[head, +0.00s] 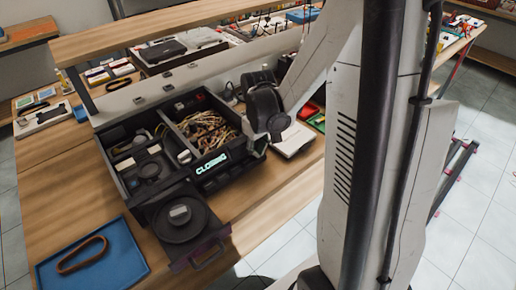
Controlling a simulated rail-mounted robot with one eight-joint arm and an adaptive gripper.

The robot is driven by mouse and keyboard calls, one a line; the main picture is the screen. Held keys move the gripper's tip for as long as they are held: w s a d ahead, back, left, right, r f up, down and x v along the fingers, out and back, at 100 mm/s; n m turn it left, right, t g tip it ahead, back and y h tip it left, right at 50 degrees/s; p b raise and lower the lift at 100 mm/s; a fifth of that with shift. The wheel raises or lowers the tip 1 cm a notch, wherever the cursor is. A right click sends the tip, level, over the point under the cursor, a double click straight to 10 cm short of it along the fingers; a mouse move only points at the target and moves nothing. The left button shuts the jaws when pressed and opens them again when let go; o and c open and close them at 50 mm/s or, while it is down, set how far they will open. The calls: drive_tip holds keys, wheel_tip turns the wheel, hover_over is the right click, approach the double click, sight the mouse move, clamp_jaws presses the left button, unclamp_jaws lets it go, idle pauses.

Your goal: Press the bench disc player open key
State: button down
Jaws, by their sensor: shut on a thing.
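The bench disc player (165,205) is a black open-topped unit on the wooden bench, left of centre. Its lit front display (212,164) seems to read "CLOSING". Its disc tray (212,230) sticks out at the front, with a dark handle, and a black disc (180,217) with a grey label lies on it. My gripper (257,147) is at the player's front right corner, at the end of my dark wrist, fingers pointing down. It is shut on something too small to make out. The open key cannot be told apart; my wrist may hide it.
A blue tray (122,268) with a brown ring (82,255) lies at the bench's front left. A compartment of tangled wires (205,130) is in the player's top. A shelf runs behind. Floor is clear in front.

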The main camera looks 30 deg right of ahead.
wheel_tip(320, 180, up, 14)
drive_tip(key=p, duration=0.3)
idle(0.3)
idle(0.7)
drive_tip(key=s+a+r+m+t, duration=0.1)
drive_tip(key=s+a+r+t, duration=0.6)
drive_tip(key=s+a, duration=0.4)
drive_tip(key=shift+s+a+r, duration=0.2)
drive_tip(key=shift+a+r, duration=0.6)
drive_tip(key=shift+a, duration=0.4)
